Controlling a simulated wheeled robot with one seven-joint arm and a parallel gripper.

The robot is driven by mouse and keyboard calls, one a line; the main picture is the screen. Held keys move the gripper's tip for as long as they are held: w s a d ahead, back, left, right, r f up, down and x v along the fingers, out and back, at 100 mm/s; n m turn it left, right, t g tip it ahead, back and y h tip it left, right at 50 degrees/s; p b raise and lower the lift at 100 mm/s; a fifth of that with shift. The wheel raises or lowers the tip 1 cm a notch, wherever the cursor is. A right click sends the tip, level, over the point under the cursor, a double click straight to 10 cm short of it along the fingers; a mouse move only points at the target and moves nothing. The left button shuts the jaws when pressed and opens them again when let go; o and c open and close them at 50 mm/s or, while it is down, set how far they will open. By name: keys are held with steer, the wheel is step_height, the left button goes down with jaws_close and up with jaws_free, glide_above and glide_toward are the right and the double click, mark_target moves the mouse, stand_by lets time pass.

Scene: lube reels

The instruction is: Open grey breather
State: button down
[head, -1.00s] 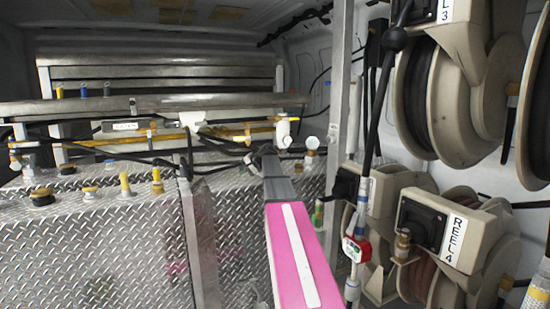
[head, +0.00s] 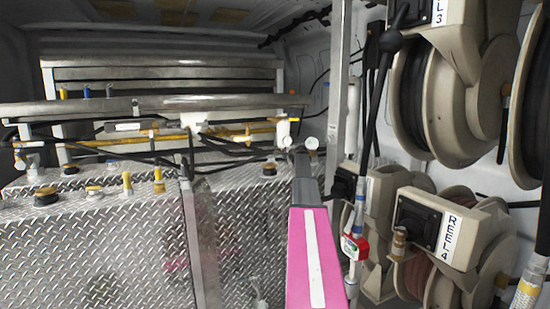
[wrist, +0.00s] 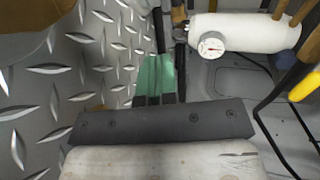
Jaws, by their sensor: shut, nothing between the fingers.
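My pink arm reaches forward over the right end of the tread-plate tank (head: 90,245) in the head view. Its grey end link hides the fingers there. In the wrist view my gripper (wrist: 155,78) shows as green fingers shut together, with nothing between them. The tread plate is left of them. A large, blurred brown and grey round part (wrist: 25,25) is cut off at the upper left; I cannot tell whether it is the grey breather. In the head view a dark cap (head: 269,168) sits on the tank top, left of my arm's end. I cannot surely pick out the grey breather.
A white cylinder (wrist: 250,33) with a round gauge (wrist: 211,45) is right and ahead of my fingers. Cables and yellow pipes (head: 150,136) cross behind the tank. Reels (head: 440,235), a metal post (head: 339,80) and a red-handled valve (head: 355,247) crowd the right side.

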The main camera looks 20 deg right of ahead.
mark_target(271, 158)
steer(key=shift+w, duration=0.1)
steer(key=x, duration=0.9)
steer(key=r+x, duration=0.1)
steer(key=x, duration=0.3)
steer(key=shift+w+f, duration=0.1)
steer(key=shift+w, duration=0.45)
steer(key=shift+s+d, duration=0.1)
steer(key=shift+d, duration=0.05)
